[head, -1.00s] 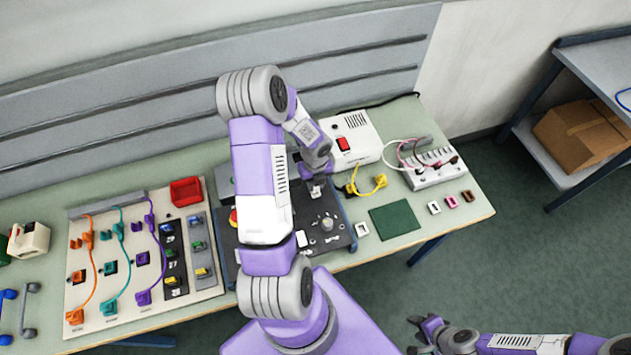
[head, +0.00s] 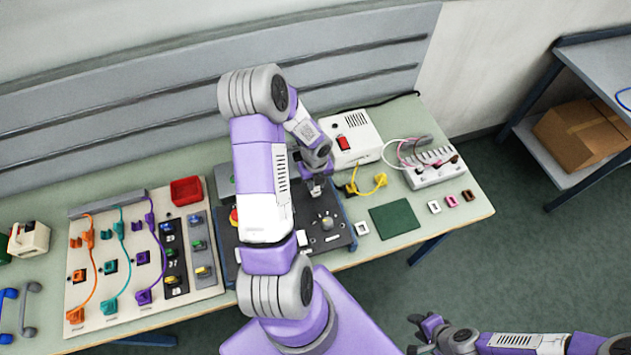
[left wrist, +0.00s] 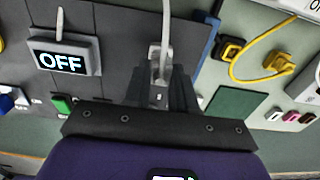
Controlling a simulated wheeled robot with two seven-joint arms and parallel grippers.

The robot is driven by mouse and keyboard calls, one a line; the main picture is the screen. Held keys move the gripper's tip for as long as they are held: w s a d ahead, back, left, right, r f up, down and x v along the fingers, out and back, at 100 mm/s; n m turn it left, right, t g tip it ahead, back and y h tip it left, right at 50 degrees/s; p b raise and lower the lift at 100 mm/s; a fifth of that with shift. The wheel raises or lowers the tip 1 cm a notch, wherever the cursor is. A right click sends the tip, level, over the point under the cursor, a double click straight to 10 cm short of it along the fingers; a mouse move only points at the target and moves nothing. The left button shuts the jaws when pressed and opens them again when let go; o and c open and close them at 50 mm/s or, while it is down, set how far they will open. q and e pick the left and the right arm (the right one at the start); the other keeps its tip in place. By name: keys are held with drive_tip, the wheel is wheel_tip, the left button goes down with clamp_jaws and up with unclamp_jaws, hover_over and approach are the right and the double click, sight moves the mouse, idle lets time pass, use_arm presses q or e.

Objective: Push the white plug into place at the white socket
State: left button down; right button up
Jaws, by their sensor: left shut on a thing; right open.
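My left gripper (head: 318,186) is over the dark panel; in the left wrist view its fingers (left wrist: 160,92) are shut on a white plug (left wrist: 155,54) with a pale cable running up from it. The fingers hide the plug's lower end, so I cannot tell whether it touches or sits in anything. In the head view the plug is too small and covered to make out. A white square socket-like frame (head: 361,228) lies just left of the green mat, and another (head: 434,207) beside a pink and a brown one. I cannot tell which is the white socket. My right gripper (head: 418,335) is open, off the table.
The dark panel (head: 335,240) carries a knob (head: 327,223); the left wrist view shows an OFF display (left wrist: 65,60). A yellow cable (head: 378,182), a white box with a red switch (head: 352,140) and a terminal block (head: 435,172) stand to the right. The green mat (head: 395,219) is bare.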

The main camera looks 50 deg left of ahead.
use_arm(q)
drive_tip(key=shift+f+b, duration=0.6)
drive_tip(key=shift+f, duration=0.25)
drive_tip(key=shift+c, duration=1.8)
unclamp_jaws()
drive_tip(key=shift+r, duration=0.1)
wheel_tip(320, 180, up, 6)
drive_tip(key=p, duration=0.4)
drive_tip(key=shift+p, duration=0.3)
drive_tip(key=shift+r, duration=1.2)
